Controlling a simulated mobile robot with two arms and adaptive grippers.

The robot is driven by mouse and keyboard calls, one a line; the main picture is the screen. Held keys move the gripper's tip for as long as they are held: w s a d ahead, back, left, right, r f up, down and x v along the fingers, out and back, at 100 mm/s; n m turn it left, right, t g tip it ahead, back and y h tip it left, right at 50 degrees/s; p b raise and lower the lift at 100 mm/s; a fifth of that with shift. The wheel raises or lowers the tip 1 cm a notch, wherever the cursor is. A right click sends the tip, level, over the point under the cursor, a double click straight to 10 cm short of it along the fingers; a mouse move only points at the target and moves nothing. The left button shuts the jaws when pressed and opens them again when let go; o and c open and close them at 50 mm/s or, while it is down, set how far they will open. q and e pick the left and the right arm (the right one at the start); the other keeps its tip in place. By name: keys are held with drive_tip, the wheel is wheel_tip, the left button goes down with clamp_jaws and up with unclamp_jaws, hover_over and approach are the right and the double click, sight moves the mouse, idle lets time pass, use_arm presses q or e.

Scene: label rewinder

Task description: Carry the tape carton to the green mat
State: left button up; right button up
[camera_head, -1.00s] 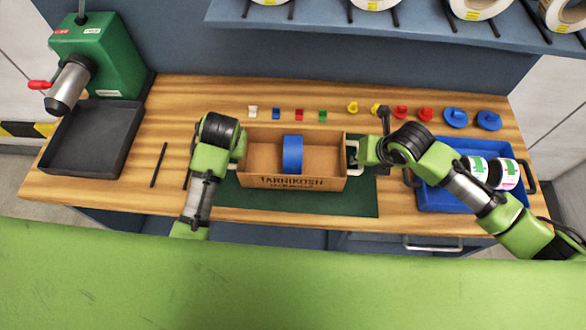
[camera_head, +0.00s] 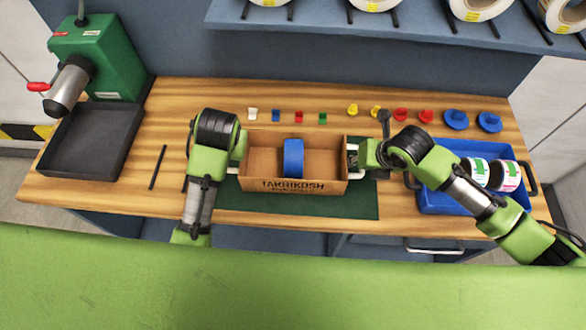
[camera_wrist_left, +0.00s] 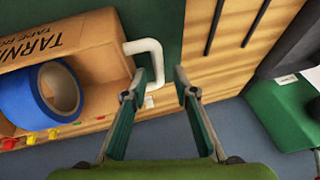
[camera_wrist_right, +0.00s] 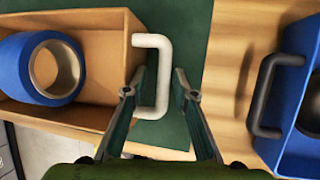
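The tape carton (camera_head: 290,187) is an open brown box with a blue tape roll (camera_head: 293,158) inside and a white handle at each end. It is upright over the green mat (camera_head: 300,205), whose front strip and right edge show; I cannot tell if its base touches. My left gripper (camera_wrist_left: 159,82) is open, with the left white handle (camera_wrist_left: 155,50) reaching between its fingertips. My right gripper (camera_wrist_right: 160,82) is open, its fingers on either side of the right white handle (camera_wrist_right: 163,75). Neither gripper is closed on a handle.
A blue tray (camera_head: 450,203) with label rolls (camera_head: 505,175) stands close to the right. A black tray (camera_head: 85,150) sits before a green machine (camera_head: 105,60) at left. Several small coloured parts line the back. A shelf (camera_head: 380,25) with rolls overhangs.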

drive_tip(key=shift+r, duration=0.2)
use_arm(q)
drive_tip(key=v, duration=0.2)
drive_tip(key=shift+s+r, duration=0.15)
drive_tip(key=shift+r, duration=0.2)
use_arm(e)
drive_tip(key=v, duration=1.1)
drive_tip(key=shift+s+r, duration=0.2)
drive_tip(key=shift+r, duration=0.05)
drive_tip(key=shift+d, duration=0.1)
